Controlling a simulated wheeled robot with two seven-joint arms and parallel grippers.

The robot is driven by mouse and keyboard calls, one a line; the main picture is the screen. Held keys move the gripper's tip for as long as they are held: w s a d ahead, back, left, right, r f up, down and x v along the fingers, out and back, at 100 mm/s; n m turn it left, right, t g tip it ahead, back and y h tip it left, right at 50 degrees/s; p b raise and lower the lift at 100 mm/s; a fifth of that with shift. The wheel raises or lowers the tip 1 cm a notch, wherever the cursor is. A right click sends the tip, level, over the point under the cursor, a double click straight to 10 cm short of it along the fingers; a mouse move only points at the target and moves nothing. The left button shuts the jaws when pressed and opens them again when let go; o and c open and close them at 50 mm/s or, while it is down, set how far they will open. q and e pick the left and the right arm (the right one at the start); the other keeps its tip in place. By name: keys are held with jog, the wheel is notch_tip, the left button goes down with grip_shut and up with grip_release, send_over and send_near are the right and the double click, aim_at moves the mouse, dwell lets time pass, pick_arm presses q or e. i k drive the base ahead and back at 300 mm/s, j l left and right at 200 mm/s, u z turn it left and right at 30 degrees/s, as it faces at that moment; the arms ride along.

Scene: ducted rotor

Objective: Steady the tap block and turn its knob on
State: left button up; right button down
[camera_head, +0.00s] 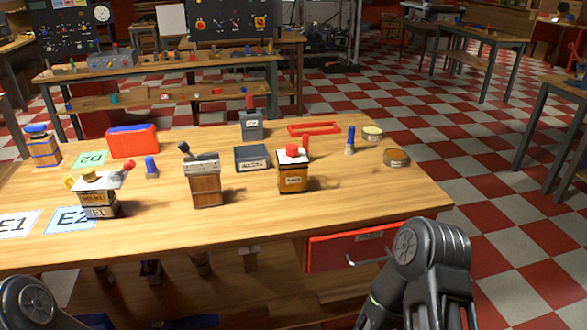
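A wooden block with a white top (97,190) stands at the left of the workbench, beside the E1 and E2 labels. It carries a grey pipe-like part, a yellow piece on its left and a red piece on its right. It looks most like the tap block, but its label is too small to read surely. Whether its knob is on cannot be told. Only dark links of my arms show, at the bottom left and bottom right. Neither gripper's fingertips are in view, and no arm touches the block.
A lever block (206,187) and an orange block with a red top piece (293,180) stand mid-bench. Behind are a grey box (252,158), a red-blue box (133,141), a red frame (314,128) and a grey block (251,126). A red drawer (345,248) is in front. The front bench strip is clear.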

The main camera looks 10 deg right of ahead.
aim_at(292, 149)
jog(key=i+l, duration=0.4)
jog(key=l, duration=0.15)
jog(key=i+l, duration=0.45)
jog(key=l, duration=0.1)
